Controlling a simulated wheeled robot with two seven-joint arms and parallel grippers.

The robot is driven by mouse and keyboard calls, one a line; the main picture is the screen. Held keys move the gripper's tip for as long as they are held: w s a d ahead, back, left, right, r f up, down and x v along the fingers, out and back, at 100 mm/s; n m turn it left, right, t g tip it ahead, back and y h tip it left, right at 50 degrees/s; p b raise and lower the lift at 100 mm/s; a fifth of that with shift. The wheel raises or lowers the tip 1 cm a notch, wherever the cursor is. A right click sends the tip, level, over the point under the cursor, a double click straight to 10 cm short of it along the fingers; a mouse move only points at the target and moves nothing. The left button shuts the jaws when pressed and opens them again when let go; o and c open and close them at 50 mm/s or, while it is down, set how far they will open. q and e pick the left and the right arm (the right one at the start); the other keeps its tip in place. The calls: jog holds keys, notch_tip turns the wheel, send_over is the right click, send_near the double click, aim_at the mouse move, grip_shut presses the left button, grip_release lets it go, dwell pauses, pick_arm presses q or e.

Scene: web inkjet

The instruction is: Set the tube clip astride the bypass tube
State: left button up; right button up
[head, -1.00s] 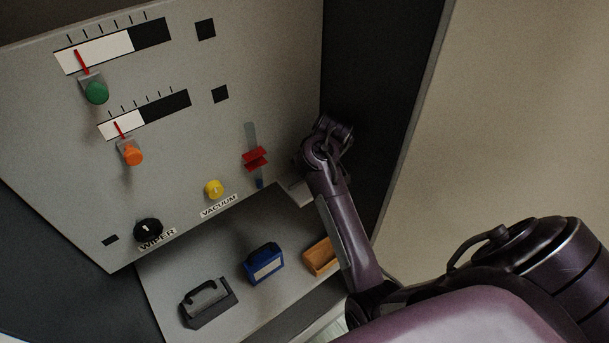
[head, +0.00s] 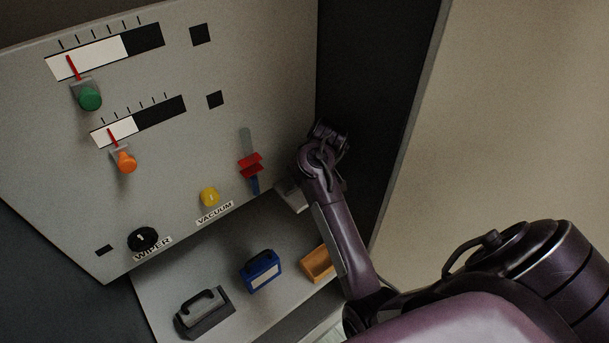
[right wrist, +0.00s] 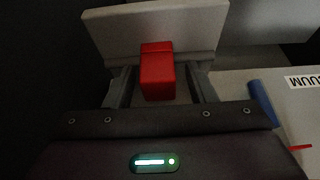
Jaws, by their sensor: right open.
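A red block (right wrist: 157,75), which looks like the tube clip, sits against a pale grey holder (right wrist: 155,25) in the right wrist view. My right gripper (right wrist: 160,78) is open, with one finger on each side of the block. In the head view my right wrist (head: 322,155) hides the fingers and the block; part of the pale holder (head: 292,196) shows beside it. An upright tube on the panel (head: 245,140), grey above and blue below, carries two red flaps (head: 251,163); it seems to be the bypass tube. Its blue part (right wrist: 262,103) shows in the wrist view. My left gripper is out of view.
The panel also has a yellow VACUUM knob (head: 209,197), a black WIPER knob (head: 143,239), and green (head: 90,98) and orange (head: 126,161) knobs. The shelf below holds a grey handled block (head: 204,314), a blue block (head: 262,272) and an orange tray (head: 318,263). A dark side wall (head: 375,90) stands right.

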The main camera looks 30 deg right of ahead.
jog(key=p+v, duration=0.7)
jog(key=v, duration=0.5)
jog(key=shift+w+r, duration=0.1)
